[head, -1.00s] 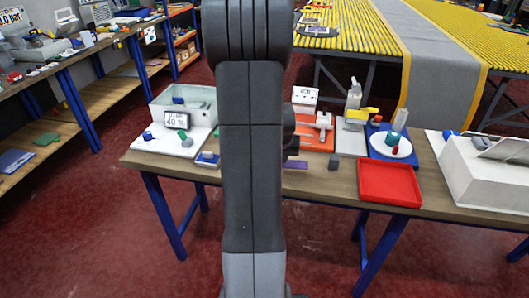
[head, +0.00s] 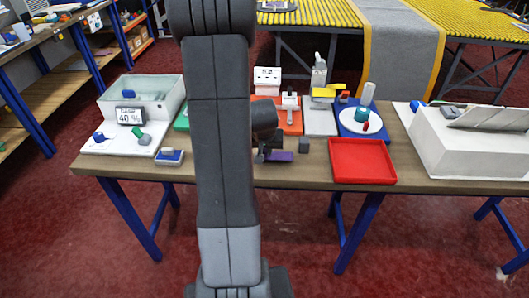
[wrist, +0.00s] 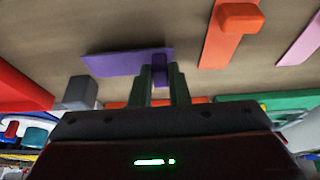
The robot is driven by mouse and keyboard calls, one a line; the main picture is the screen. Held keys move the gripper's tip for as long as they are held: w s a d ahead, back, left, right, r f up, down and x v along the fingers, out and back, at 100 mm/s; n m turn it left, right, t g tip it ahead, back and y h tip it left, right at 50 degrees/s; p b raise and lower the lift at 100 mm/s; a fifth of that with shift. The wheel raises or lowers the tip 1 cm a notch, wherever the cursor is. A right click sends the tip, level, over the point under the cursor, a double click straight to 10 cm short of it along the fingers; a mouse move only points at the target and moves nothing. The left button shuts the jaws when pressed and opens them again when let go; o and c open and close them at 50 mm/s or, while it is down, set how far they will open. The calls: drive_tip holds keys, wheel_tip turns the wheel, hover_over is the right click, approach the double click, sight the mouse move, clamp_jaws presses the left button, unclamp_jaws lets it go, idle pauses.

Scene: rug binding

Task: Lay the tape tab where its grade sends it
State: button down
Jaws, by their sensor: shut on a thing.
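A flat purple tab (wrist: 118,63) with a raised purple grip lies just above or on the brown tabletop in the wrist view. My gripper (wrist: 161,78) is shut on that grip, one dark finger on each side. In the head view the purple tab (head: 281,156) shows near the table's front edge, and my gripper (head: 262,153) is partly hidden by my arm. I cannot tell whether the tab touches the table. A small display (head: 130,115) reading 40 % stands at the left; its upper line is hard to read.
A red tray (head: 362,175) lies right of the tab, with a small grey block (head: 304,146) between. Orange, grey and blue stations stand behind. A glass-sided tank (head: 165,103) is at left, a large white box (head: 470,150) at right. Orange and pink strips show in the wrist view.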

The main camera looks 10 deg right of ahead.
drive_tip(key=shift+f, duration=0.65)
drive_tip(key=shift+f, duration=0.25)
drive_tip(key=c, duration=1.4)
unclamp_jaws()
drive_tip(key=shift+r, duration=0.1)
